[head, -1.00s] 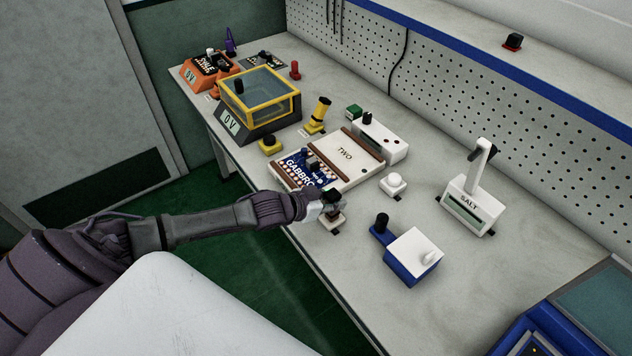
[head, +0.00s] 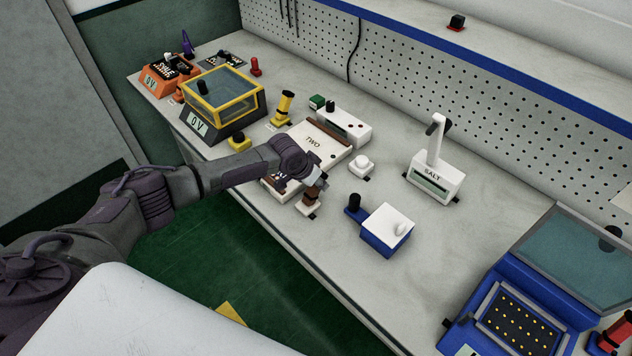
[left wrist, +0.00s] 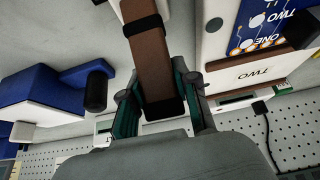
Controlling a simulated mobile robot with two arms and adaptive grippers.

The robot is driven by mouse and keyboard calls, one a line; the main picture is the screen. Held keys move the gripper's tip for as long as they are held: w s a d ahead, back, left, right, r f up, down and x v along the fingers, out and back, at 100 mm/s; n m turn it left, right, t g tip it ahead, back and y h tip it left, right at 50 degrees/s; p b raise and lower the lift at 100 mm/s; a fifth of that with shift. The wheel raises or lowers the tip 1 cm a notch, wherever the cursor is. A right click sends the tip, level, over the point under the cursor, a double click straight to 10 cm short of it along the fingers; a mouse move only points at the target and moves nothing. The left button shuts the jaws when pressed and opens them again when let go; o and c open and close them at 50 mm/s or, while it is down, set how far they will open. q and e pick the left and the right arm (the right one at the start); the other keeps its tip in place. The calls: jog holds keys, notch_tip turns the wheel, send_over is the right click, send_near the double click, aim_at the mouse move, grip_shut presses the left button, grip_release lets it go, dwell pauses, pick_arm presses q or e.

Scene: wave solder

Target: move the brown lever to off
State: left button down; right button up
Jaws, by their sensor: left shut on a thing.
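The brown lever (head: 310,197) stands up from a small pale base (head: 304,209) near the front edge of the bench, beside the brown-and-white board box. My left gripper (head: 318,182) is shut on the lever's upper end, which it partly hides in the head view. In the left wrist view the brown lever (left wrist: 151,62) runs between the two fingers (left wrist: 160,105), with a black band across it and a dark end at the fingertips. No readable mark for off shows at the lever. My right gripper is not in view.
The box marked TWO (head: 322,142) lies just behind my left gripper. A blue-and-white unit with a black knob (head: 386,228) stands close on the right. The SALT device (head: 434,176) is farther back. A blue machine (head: 520,315) fills the right front. Bare bench lies between them.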

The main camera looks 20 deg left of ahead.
pick_arm(q)
jog(key=shift+f, duration=0.1)
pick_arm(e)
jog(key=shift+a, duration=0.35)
pick_arm(q)
jog(key=c, duration=1.2)
grip_release()
jog(key=o, duration=0.4)
jog(key=shift+c, duration=0.2)
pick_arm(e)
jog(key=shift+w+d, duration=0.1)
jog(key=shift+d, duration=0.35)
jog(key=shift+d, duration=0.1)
pick_arm(q)
jog(key=v, duration=1.2)
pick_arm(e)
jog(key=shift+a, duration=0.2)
